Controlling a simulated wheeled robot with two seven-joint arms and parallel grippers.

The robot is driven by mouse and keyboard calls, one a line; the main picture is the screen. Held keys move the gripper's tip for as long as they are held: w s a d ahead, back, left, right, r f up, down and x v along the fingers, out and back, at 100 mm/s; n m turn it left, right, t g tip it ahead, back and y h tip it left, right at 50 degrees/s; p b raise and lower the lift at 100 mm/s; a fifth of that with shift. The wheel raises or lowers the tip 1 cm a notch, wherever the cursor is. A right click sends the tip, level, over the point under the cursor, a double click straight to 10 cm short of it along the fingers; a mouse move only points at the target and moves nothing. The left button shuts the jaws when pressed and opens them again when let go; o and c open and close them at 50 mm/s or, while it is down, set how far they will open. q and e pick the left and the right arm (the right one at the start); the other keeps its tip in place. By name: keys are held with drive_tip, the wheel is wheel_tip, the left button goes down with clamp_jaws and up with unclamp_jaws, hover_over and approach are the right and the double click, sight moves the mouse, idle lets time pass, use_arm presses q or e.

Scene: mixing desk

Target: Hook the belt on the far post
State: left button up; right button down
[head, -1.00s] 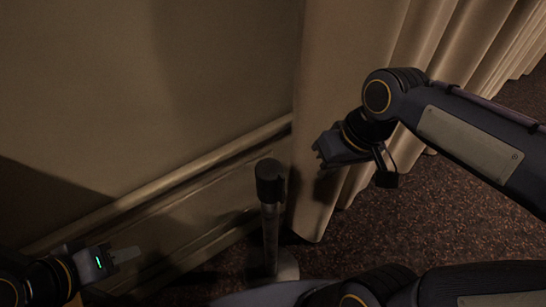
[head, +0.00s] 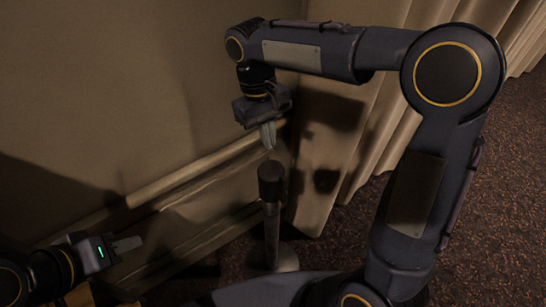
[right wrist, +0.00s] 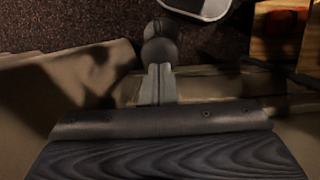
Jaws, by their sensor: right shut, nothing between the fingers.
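A dark-topped post (head: 271,186) stands upright on a round base near the wall, in the lower middle of the head view. My right gripper (head: 269,136) points down just above the post's top, its fingers together and empty. In the right wrist view the shut fingers (right wrist: 158,84) line up with the dark post head (right wrist: 160,47); whether they touch cannot be told. My left gripper (head: 127,244) is at the lower left, away from the post; its fingers overlap edge-on, so its opening is unclear. I see no belt in either view.
A beige wall with a rail (head: 190,178) runs behind the post. Hanging curtains (head: 375,150) are to the right of it. Dark speckled carpet (head: 500,170) is open at the right. Wooden blocks (right wrist: 278,22) show at the right wrist view's upper right.

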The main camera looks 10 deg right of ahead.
sight(277, 178)
drive_tip(key=x, duration=0.9)
drive_tip(key=shift+s+f+p, duration=0.1)
drive_tip(key=shift+f+p, duration=0.25)
drive_tip(key=shift+p, duration=0.05)
